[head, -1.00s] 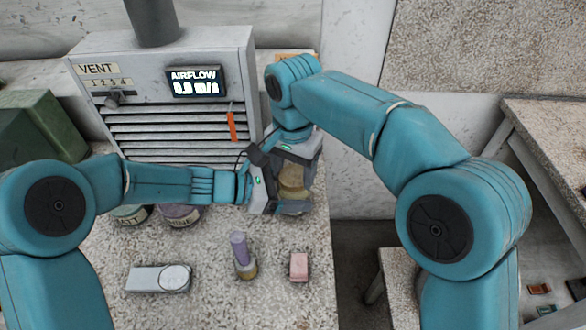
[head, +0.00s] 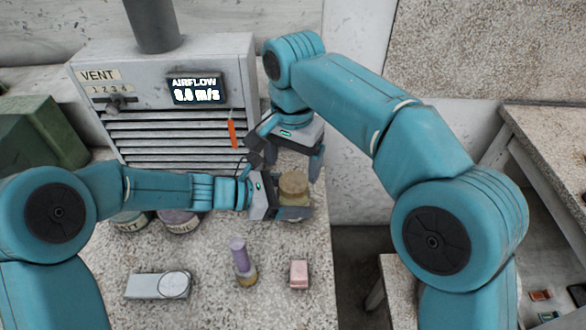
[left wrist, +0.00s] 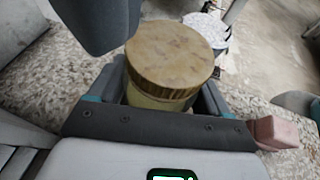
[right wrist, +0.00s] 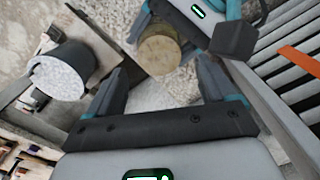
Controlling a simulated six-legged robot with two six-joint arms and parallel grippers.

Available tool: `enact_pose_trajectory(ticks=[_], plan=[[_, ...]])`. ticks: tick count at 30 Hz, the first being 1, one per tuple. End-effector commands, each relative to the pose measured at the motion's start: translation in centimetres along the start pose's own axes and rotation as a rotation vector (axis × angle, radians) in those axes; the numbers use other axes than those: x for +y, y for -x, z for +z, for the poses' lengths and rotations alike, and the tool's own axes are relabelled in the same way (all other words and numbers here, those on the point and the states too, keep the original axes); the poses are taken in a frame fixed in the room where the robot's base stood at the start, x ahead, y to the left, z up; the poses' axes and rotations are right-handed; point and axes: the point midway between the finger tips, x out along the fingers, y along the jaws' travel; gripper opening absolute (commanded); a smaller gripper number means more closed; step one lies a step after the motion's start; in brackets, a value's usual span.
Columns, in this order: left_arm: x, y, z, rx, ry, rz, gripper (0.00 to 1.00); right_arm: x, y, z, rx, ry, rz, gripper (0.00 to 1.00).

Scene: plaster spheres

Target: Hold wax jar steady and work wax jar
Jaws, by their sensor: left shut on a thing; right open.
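The wax jar has a tan, mottled lid (head: 293,186) and a pale yellowish body, and stands upright near the right side of the speckled worktop. My left gripper (head: 284,208) is shut around the jar's body from the left. In the left wrist view the round lid (left wrist: 170,52) shows clear above the fingers; the lower body is hidden. My right gripper (head: 290,160) is open and empty, above and just behind the jar. In the right wrist view the jar (right wrist: 160,52) lies beyond the open fingers (right wrist: 160,82), apart from them.
A grey vent unit (head: 160,60) with an orange tag (head: 232,134) stands behind. In front are a grey device with a round disc (head: 158,285), a purple-topped bottle (head: 243,262) and a pink block (head: 299,274). Two labelled jars (head: 180,221) sit under my left arm.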

Motion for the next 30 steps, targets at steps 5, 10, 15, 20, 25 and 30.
enact_pose_trajectory(ticks=[5, 10, 15, 20, 25, 30], plan=[[-0.3, -0.2, -0.7, 0.013, 0.005, -0.007, 0.00, -0.1, 2.1, -0.1, 0.001, -0.172, 0.000, 0.84], [-0.3, -0.2, -0.8, 0.013, 0.006, -0.007, 0.00, 0.1, 2.9, -0.1, -0.001, -0.293, 0.006, 0.84], [-0.3, -0.2, -0.8, 0.013, 0.006, -0.007, 0.00, 0.2, 0.5, 0.0, -0.003, -0.296, 0.010, 0.84], [-0.3, -0.2, -0.8, 0.013, 0.006, -0.007, 0.00, 0.2, -2.3, 0.0, -0.002, -0.295, 0.010, 0.84], [-0.3, -0.2, -0.8, 0.013, 0.006, -0.007, 0.00, 0.2, -4.2, -0.1, 0.000, -0.296, 0.007, 0.84], [-0.3, -0.2, -0.8, 0.013, 0.006, -0.007, 0.00, 0.2, -4.8, 0.0, 0.000, -0.295, 0.006, 0.84]])
